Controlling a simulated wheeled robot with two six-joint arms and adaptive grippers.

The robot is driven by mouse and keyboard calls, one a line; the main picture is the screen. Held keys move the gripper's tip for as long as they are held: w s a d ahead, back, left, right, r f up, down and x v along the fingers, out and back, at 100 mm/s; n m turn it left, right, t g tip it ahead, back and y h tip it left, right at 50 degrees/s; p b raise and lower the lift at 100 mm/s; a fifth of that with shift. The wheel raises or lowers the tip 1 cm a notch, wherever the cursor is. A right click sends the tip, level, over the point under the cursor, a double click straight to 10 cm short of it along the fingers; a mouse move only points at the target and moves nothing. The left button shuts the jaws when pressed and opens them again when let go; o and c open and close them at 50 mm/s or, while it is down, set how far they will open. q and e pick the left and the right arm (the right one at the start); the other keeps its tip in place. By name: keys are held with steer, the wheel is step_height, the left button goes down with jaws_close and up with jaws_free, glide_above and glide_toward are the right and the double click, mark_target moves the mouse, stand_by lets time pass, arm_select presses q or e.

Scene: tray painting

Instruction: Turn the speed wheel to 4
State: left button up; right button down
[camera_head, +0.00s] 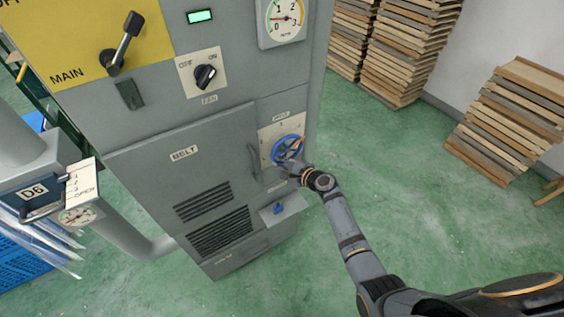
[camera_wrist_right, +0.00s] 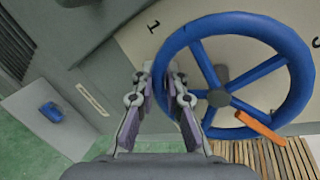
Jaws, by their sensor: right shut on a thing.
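The blue speed wheel (camera_head: 281,151) is on the right part of the grey cabinet's front, over a pale dial plate (camera_head: 267,137). My right gripper (camera_head: 291,168) is at the wheel's lower edge. In the right wrist view the blue wheel (camera_wrist_right: 290,40) fills the right half, and my right gripper (camera_wrist_right: 163,88) is shut on its rim. An orange pointer (camera_wrist_right: 262,128) on a spoke points to the lower right there and to the upper right in the head view. A numeral 1 shows on the plate; another numeral is cut off at the right edge. My left gripper is out of view.
The grey cabinet (camera_head: 135,170) carries a black fan switch (camera_head: 205,77), a main lever (camera_head: 122,45) and a gauge (camera_head: 284,18). A small blue knob (camera_head: 279,208) sits below the wheel. Stacked wooden trays (camera_head: 515,115) stand at the right, with open green floor before them.

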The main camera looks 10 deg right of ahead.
stand_by(0.3)
steer(key=c, duration=1.4)
jaws_free()
steer(key=shift+s, duration=0.15)
steer(key=v, duration=1.1)
steer(key=shift+s+d, duration=0.25)
steer(key=shift+s, duration=0.1)
